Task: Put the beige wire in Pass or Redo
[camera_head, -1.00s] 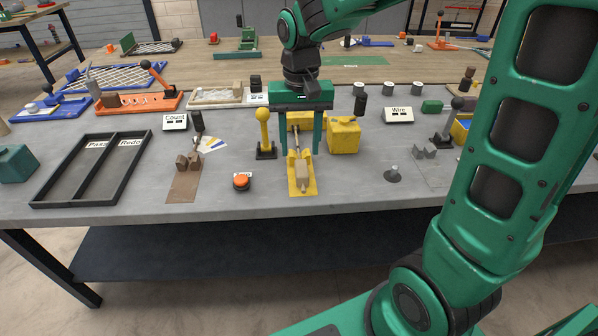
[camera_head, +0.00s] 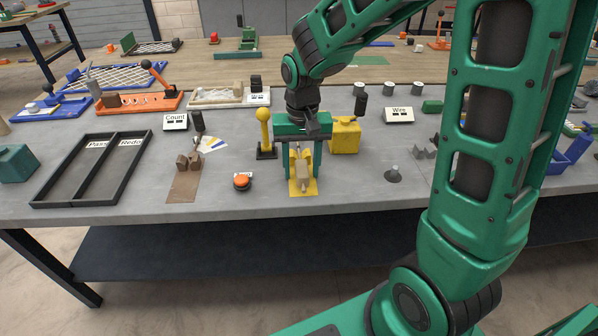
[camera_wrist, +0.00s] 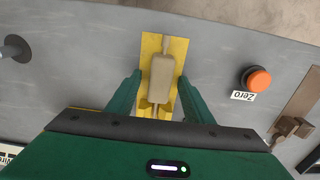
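The beige wire piece (camera_wrist: 161,80) is a rounded block with thin ends, lying on a yellow plate (camera_wrist: 150,45). It also shows in the head view (camera_head: 303,173), partly hidden by my gripper. My gripper (camera_wrist: 160,88) is over the plate, its two green fingers apart, one on each side of the beige piece with gaps showing. In the head view my gripper (camera_head: 302,168) points down at the plate. The black two-part tray (camera_head: 119,173) at the left has a Pass compartment on its left and a Redo compartment on its right; both look empty.
An orange button (camera_head: 242,181) labelled Zero (camera_wrist: 243,95) sits left of the plate in the head view. A yellow lever (camera_head: 263,132) and a yellow block (camera_head: 345,137) stand close behind. A brown stand (camera_head: 188,161) lies between button and tray.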

